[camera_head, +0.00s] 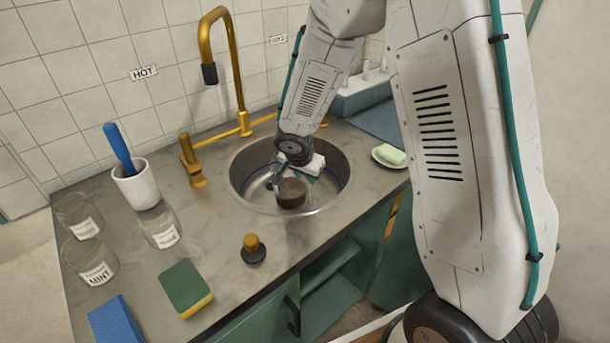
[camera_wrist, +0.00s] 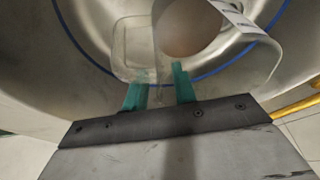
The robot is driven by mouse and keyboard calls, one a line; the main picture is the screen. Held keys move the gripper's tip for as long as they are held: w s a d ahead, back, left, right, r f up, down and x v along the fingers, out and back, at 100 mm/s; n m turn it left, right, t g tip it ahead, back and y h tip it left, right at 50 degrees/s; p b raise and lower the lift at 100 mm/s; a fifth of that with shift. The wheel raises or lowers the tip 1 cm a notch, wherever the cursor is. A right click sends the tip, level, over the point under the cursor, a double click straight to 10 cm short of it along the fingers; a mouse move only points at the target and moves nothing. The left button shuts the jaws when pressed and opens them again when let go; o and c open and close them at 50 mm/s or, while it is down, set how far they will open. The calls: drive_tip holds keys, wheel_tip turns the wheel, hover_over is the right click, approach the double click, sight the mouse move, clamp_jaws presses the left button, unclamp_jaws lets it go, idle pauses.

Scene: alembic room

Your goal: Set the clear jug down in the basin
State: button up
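The clear jug (camera_wrist: 270,66) is in the wrist view, see-through, with a pale label and a brown round mass (camera_wrist: 188,28) showing in or through it. In the head view the brown mass (camera_head: 291,193) shows low in the round metal basin (camera_head: 341,178), and the jug's outline is faint. My gripper (camera_wrist: 160,80) has its two teal fingers a short gap apart, with a clear part of the jug between them. It appears shut on the jug. In the head view my gripper is over the basin and its fingers are mostly hidden. Whether the jug touches the bottom is unclear.
A brass tap (camera_head: 236,70) stands behind the basin. Glass jars (camera_head: 92,262), a white cup (camera_head: 137,187) with a blue-handled tool, a green sponge (camera_head: 186,287) and a black-and-brass stopper (camera_head: 252,248) stand to the left. A soap dish (camera_head: 391,157) is to the right.

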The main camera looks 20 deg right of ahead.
drive_tip(key=s+r+n, duration=0.1)
drive_tip(key=s+r, duration=0.4)
drive_tip(key=r, duration=0.4)
drive_tip(key=s+r+n, duration=0.1)
drive_tip(key=s+r, duration=0.4)
drive_tip(key=r, duration=0.4)
drive_tip(key=s+r+n+g+y, duration=0.1)
drive_tip(key=s+r+n, duration=0.2)
drive_tip(key=s, duration=0.8)
drive_tip(key=s+r+n+g+y, duration=0.1)
drive_tip(key=s+r+n, duration=0.3)
drive_tip(key=s, duration=0.8)
drive_tip(key=shift+s+d+n+y, duration=0.2)
drive_tip(key=shift+n+y, duration=0.3)
drive_tip(key=shift+n, duration=0.1)
